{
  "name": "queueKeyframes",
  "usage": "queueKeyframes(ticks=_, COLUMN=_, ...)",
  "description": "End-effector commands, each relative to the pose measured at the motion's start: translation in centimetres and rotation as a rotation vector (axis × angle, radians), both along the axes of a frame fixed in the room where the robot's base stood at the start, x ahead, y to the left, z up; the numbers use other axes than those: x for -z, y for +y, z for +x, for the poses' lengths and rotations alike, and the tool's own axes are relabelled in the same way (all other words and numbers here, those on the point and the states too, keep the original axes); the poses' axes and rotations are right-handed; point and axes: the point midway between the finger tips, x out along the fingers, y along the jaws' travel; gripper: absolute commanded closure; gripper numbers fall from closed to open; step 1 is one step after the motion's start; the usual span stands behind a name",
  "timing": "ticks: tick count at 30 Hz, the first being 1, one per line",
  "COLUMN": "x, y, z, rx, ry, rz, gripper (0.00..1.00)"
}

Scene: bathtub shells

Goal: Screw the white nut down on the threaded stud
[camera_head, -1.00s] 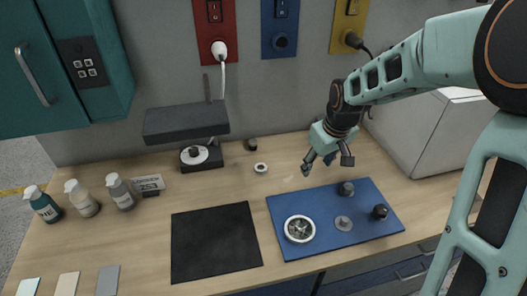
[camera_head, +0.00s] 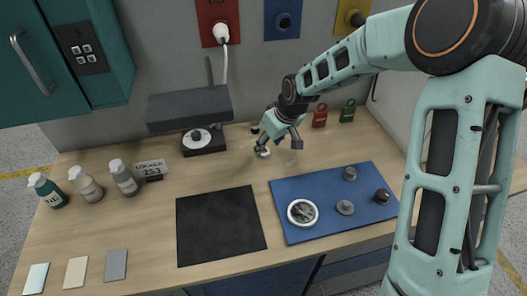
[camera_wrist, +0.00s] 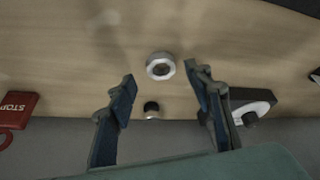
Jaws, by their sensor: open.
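The white nut (camera_head: 262,152) is a small ring with a dark centre. It sits on the wooden bench behind the blue mat. My gripper (camera_head: 278,146) is open and empty, beside and above the nut, and its left finger partly overlaps it in the head view. In the wrist view the nut (camera_wrist: 160,59) shows just beyond and between the open fingertips (camera_wrist: 160,74). I cannot tell for sure which thing is the threaded stud. A grey disc with a raised centre (camera_head: 345,207) and a grey knob-like piece (camera_head: 349,173) are on the blue mat.
The blue mat (camera_head: 285,187) also bears a round white-rimmed dish (camera_head: 302,212) and a black knob (camera_head: 381,196). A black mat (camera_head: 220,225) lies to its left. A stand with a white disc (camera_head: 203,138) is left of the nut.

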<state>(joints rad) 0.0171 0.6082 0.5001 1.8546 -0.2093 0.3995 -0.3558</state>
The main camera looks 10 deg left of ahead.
Motion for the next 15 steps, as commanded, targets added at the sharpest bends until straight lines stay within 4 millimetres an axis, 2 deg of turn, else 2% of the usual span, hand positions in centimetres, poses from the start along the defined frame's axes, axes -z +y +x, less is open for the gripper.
queueKeyframes(ticks=6, x=2.4, y=1.0, z=0.5, rx=-0.002, ry=0.002, rz=-0.001, gripper=0.53)
queueKeyframes(ticks=15, x=2.9, y=1.1, z=0.7, rx=-0.001, ry=0.0, rz=0.0, gripper=0.53)
